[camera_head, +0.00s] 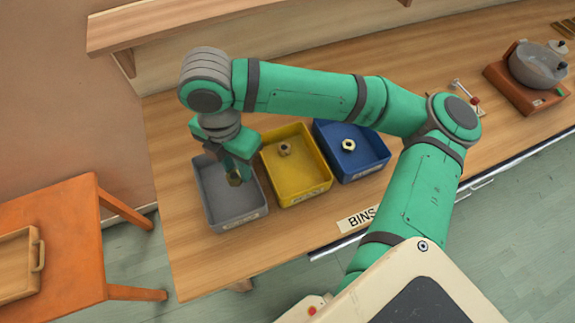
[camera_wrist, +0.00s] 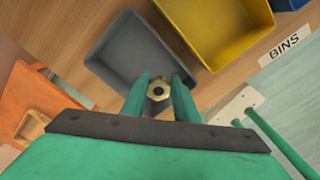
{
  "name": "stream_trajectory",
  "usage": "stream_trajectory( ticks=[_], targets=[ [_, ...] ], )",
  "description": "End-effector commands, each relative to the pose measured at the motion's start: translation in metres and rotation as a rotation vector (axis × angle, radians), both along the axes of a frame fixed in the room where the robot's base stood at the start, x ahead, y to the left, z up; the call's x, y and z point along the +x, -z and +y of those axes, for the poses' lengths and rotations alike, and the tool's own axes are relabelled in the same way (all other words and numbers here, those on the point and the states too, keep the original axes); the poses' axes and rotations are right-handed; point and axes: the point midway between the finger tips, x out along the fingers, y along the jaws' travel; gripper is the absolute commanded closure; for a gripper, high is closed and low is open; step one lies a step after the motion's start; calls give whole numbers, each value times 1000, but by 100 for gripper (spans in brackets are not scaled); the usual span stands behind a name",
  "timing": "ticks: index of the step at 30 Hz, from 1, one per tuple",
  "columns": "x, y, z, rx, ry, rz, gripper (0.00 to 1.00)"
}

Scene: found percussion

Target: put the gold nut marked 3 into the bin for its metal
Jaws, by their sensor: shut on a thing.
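My gripper (camera_head: 236,176) is shut on a gold nut (camera_head: 235,179) and points down over the grey bin (camera_head: 210,203). In the wrist view the gold nut (camera_wrist: 158,91) sits between the two fingers of my gripper (camera_wrist: 160,88), with the grey bin (camera_wrist: 105,55) behind it. No mark on the nut can be read. The yellow bin (camera_head: 306,189) is to the right of the grey one and holds a brownish nut (camera_head: 285,149). The blue bin (camera_head: 362,170) is farther right and holds a pale gold nut (camera_head: 348,145).
The bins stand on a wooden counter (camera_head: 200,268) behind a BINS label (camera_head: 357,218). An orange table (camera_head: 75,225) with a wooden tray (camera_head: 18,265) is at the left. A grey pot (camera_head: 535,65) on an orange base is at the far right.

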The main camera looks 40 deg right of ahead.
Motion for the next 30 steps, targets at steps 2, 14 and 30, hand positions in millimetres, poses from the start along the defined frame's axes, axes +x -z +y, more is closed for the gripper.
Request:
stream_trajectory(
  ticks=[2, 14, 30],
  targets=[
    [-9, 0, -31, 4, 40, 1, 100],
    [-60, 2, -130, 19, 141, 3, 100],
    [-69, 58, -141, 22, 151, 3, 100]
  ],
)
